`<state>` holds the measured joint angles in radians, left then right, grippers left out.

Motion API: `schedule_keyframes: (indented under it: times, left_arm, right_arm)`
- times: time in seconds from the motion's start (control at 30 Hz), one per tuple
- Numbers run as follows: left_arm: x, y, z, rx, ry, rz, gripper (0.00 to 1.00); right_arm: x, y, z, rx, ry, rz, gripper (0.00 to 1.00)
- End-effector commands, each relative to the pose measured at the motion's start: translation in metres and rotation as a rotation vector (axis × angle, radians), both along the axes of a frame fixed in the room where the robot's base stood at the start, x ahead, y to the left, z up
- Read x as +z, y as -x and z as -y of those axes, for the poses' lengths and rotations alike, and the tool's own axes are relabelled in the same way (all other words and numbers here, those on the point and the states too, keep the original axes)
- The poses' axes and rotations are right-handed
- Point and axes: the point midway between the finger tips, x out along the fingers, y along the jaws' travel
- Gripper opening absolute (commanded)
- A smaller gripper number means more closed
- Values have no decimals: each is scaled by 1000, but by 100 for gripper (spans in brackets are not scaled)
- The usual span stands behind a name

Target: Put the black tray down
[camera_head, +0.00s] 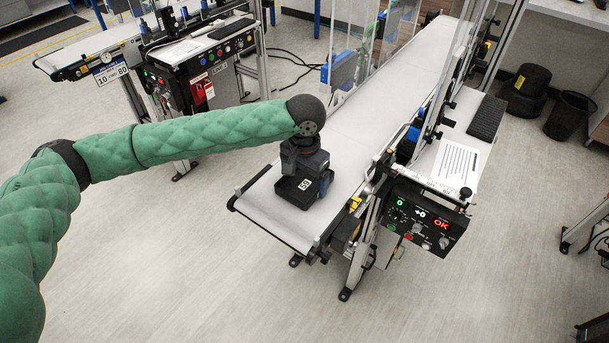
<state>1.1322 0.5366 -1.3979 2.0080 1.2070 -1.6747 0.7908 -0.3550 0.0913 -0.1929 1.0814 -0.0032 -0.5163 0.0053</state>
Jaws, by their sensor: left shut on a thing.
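The black tray (297,194) is a small dark box with a white label on its side. It is at the near end of the white conveyor belt (352,152). My left gripper (302,170) comes down from above and is shut on the tray; its fingers are dark against the tray and hard to make out. The tray looks upright and is on or just above the belt; I cannot tell whether it touches. My right gripper is not in view.
A control panel (425,222) with lit displays stands on the belt's right side, beside a paper sheet (455,166). A second conveyor (95,47) stands at the back left. The belt beyond the tray is clear. A black bin (568,115) stands on the floor at right.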

Motion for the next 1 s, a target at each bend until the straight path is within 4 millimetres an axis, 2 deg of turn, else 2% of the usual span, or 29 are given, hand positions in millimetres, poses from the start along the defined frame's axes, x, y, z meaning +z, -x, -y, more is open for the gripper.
schedule_keyframes:
  times: [0.27,0.3,0.33,0.67,0.87,1.0]
  left_arm:
    - [-2,0,0,0,0,0,63]
    - [-2,0,0,0,0,0,98]
    - [-2,0,0,0,0,0,100]
    - [2,0,0,0,1,1,100]
    - [25,0,1,-1,3,2,100]
    - [49,-1,1,-2,2,4,100]
  right_arm:
    - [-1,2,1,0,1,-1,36]
    - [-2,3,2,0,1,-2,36]
    - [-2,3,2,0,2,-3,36]
    - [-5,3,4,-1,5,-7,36]
    - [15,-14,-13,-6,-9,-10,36]
    - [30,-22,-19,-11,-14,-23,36]
